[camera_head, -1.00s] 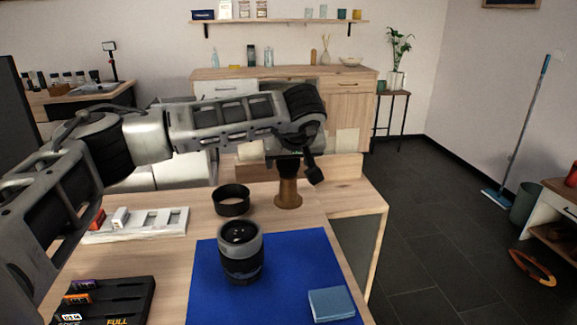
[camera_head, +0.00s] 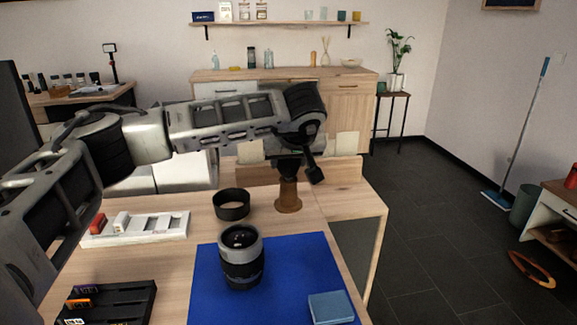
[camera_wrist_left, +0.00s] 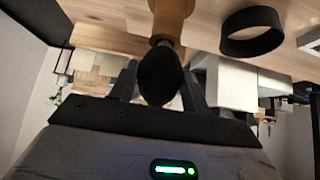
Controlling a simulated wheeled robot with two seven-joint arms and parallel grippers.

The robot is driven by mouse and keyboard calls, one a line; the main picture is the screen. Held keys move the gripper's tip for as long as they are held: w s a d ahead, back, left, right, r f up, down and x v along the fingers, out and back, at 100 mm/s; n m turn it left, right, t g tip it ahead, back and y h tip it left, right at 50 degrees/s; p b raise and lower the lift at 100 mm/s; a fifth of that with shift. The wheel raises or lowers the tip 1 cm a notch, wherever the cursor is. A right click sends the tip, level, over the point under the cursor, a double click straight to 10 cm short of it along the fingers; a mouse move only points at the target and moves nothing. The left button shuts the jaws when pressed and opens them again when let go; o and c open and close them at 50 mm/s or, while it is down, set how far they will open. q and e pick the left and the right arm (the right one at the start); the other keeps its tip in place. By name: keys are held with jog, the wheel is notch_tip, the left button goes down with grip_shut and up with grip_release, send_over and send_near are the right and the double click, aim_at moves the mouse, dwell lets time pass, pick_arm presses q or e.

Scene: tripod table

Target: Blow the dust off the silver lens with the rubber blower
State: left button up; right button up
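The silver lens (camera_head: 241,259) stands upright on a blue mat (camera_head: 215,300), silver on top and dark below. The black rubber blower (camera_wrist_left: 160,75) sits at a round wooden stand (camera_head: 288,198), its narrow end toward the wood in the left wrist view. My left gripper (camera_wrist_left: 161,82) has one finger on each side of the blower's bulb; I cannot tell whether they press on it. In the head view my left wrist is above the stand and the gripper (camera_head: 289,165) is mostly hidden. My right gripper is not in view.
A black ring (camera_head: 231,204) stands left of the wooden stand. A white tray (camera_head: 150,229) and a black battery tray (camera_head: 125,297) lie at left. A folded blue cloth (camera_head: 331,307) lies on the mat's near right. My left arm spans above the table's far left.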

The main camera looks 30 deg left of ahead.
pick_arm(q)
jog(key=shift+r+p, duration=0.8)
jog(key=shift+r, duration=0.4)
jog(key=shift+r+p, duration=1.15)
jog(key=shift+r, duration=0.35)
jog(key=shift+r+p, duration=0.8)
jog(key=shift+r, duration=0.2)
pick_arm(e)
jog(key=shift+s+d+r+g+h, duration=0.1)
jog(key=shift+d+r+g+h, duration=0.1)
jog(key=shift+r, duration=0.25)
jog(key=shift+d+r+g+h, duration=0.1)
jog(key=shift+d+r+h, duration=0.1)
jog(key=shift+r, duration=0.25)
